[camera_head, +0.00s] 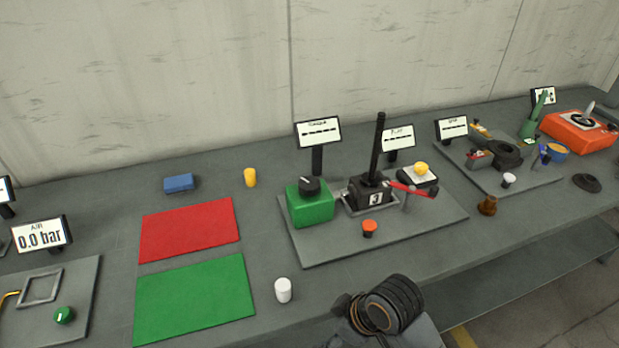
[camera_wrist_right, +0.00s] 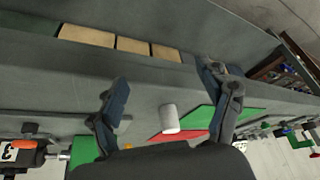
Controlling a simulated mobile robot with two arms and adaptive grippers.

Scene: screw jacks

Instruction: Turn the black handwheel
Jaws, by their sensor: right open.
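Several round black parts show, and I cannot tell for sure which is the handwheel. A black knob (camera_head: 309,185) sits on top of a green block (camera_head: 311,207) on the middle board. A dark round part (camera_head: 507,153) stands on the right board, and a flat black disc (camera_head: 586,183) lies farther right. My right gripper (camera_wrist_right: 165,75) is open and empty in the right wrist view, with its two fingers wide apart. My dark ringed arm part shows at the bottom of the head view, but its fingers do not. My left gripper is not in view.
The middle board (camera_head: 300,250) also holds a black post unit marked 3 (camera_head: 370,190), a red lever (camera_head: 410,188) and an orange-topped button (camera_head: 369,227). A white cylinder (camera_head: 283,290) stands beside the green mat (camera_head: 195,300). Small signs stand behind the boards.

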